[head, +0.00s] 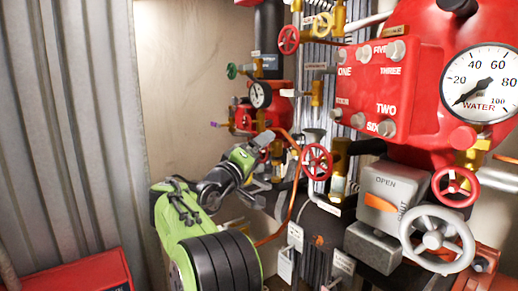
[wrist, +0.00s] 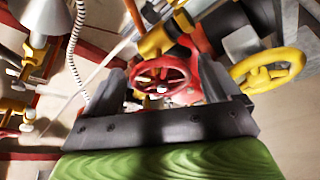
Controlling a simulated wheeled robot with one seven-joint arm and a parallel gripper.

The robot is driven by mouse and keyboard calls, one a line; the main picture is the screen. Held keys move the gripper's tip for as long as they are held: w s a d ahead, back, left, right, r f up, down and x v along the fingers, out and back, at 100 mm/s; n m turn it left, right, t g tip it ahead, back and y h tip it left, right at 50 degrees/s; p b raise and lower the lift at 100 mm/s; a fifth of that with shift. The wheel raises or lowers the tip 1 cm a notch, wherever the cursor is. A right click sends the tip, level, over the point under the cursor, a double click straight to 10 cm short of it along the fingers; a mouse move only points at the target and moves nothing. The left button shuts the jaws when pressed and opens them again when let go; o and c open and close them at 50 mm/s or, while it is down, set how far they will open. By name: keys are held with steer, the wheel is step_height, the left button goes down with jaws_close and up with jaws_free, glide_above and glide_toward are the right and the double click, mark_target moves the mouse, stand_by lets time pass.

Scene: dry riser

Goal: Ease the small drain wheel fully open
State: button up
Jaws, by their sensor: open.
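A small red handwheel (wrist: 160,77) on a brass-and-red valve shows in the wrist view, between and beyond my two fingers. It looks like the drain wheel, but I see no label on it there. My gripper (wrist: 181,88) is open, with one dark finger to each side of the wheel and nothing held. I cannot tell whether the fingers touch its rim. In the head view my gripper (head: 272,180) is small and partly hidden by my arm, among the pipes left of a red handwheel (head: 317,162). I cannot tell whether both views show the same wheel.
A yellow handwheel (wrist: 268,68) is close on the right in the wrist view, and a metal funnel (wrist: 40,52) is at left. In the head view, a large grey handwheel (head: 437,238) and a red panel (head: 378,95) stand right. Pipes crowd around my gripper.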

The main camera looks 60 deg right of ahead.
steer(key=shift+f, duration=0.1)
steer(key=shift+c, duration=0.3)
steer(key=c, duration=0.9)
steer(key=shift+c, duration=0.2)
steer(key=shift+n+p, duration=0.5)
steer(key=n+p, duration=0.1)
steer(key=p, duration=0.1)
steer(key=n+t+y+p, duration=0.1)
steer(key=n+p, duration=0.1)
steer(key=shift+r, duration=0.25)
steer(key=shift+n+y+p, duration=0.3)
steer(key=shift+n+p, duration=0.5)
steer(key=shift+p, duration=0.1)
steer(key=shift+f+n+t+y, duration=0.2)
steer(key=shift+n+t+y, duration=0.15)
steer(key=shift+n, duration=0.55)
